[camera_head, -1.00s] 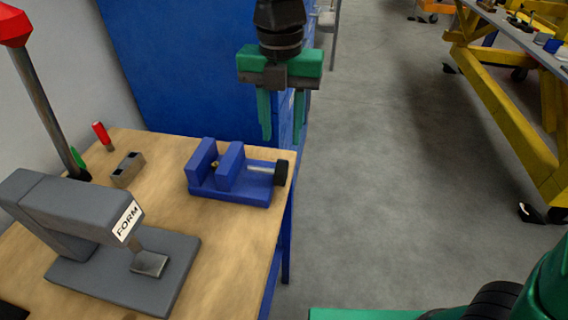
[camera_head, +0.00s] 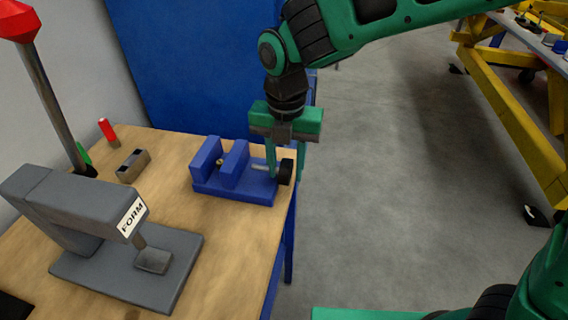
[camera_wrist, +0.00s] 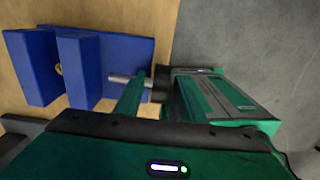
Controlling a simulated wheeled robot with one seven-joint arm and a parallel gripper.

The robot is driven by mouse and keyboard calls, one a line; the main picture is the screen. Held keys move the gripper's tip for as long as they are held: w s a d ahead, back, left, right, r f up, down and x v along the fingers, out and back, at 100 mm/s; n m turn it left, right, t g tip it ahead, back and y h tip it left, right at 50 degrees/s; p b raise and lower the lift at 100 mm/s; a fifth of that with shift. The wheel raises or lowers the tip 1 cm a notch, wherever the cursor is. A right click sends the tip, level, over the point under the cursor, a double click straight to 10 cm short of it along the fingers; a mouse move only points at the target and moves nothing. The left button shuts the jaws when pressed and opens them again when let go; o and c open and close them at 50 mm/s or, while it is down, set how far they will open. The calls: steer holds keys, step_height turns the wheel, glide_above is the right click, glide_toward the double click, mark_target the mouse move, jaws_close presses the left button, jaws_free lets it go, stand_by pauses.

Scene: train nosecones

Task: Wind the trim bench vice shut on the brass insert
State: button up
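The blue bench vice (camera_head: 233,190) stands at the right edge of the wooden bench. The small brass insert (camera_head: 219,162) is between its two jaws; it also shows in the wrist view (camera_wrist: 58,69). A steel screw (camera_wrist: 119,78) runs from the vice to a black knob (camera_head: 286,172). My gripper (camera_head: 286,172) points down over the knob, fingers apart. In the wrist view one green finger is on the screw side of the knob (camera_wrist: 161,80) and the other is on its outer side. I cannot tell whether either touches it.
A grey press (camera_head: 75,205) marked FORM stands at the bench's front left, with a red-topped lever behind it. Open floor is to the right, with a yellow-framed table (camera_head: 510,115) beyond.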

jaws_close()
steer(key=shift+w, duration=0.1)
steer(key=shift+g, duration=0.3)
steer(key=g, duration=0.4)
steer(key=shift+w+d+f+g+y, duration=0.1)
steer(key=shift+w+g+y, duration=0.2)
steer(key=shift+w+y, duration=0.1)
steer(key=shift+w+f+g+y, duration=0.15)
steer(key=shift+g+y, duration=0.1)
steer(key=shift+g, duration=1.5)
steer(key=shift+w+f+g+y, duration=0.15)
steer(key=shift+g+y, duration=0.1)
steer(key=shift+g, duration=1.5)
steer(key=shift+f+g, duration=0.2)
steer(key=shift+g, duration=1.4)
steer(key=shift+f+g+y, duration=0.15)
steer(key=shift+g+y, duration=0.25)
steer(key=shift+g, duration=1)
steer(key=shift+g, duration=0.3)
